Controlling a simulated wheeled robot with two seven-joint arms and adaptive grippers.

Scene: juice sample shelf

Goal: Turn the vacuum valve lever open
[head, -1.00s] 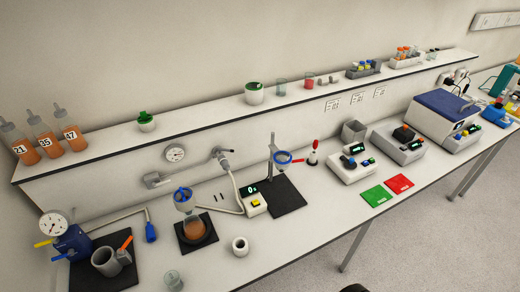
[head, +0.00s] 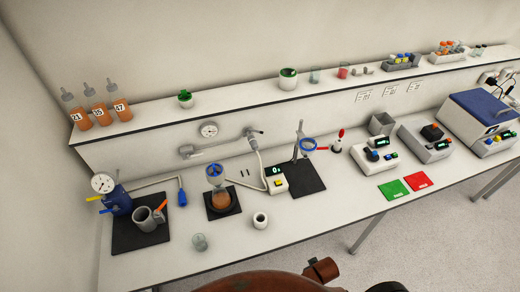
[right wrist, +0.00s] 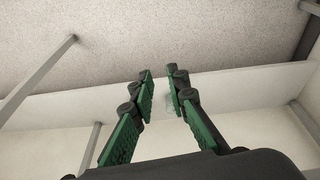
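A grey wall fitting with a lever-like handle (head: 195,152) sits on the backboard below a round gauge (head: 208,129); it may be the vacuum valve. To its right a wall port (head: 255,133) has a hose running down towards the bench. A flask of orange liquid (head: 221,199) with a blue-topped funnel (head: 214,171) stands on a dark mat. My right gripper (right wrist: 160,72) is open, its green-padded fingers apart; a faint clear shape shows beyond them. It is not touching the wall fitting. My left gripper is in no view.
A grey mug (head: 144,219), a glass beaker (head: 200,242) and a white cup (head: 260,220) are nearby. Brown parts of mine show at the bottom edge.

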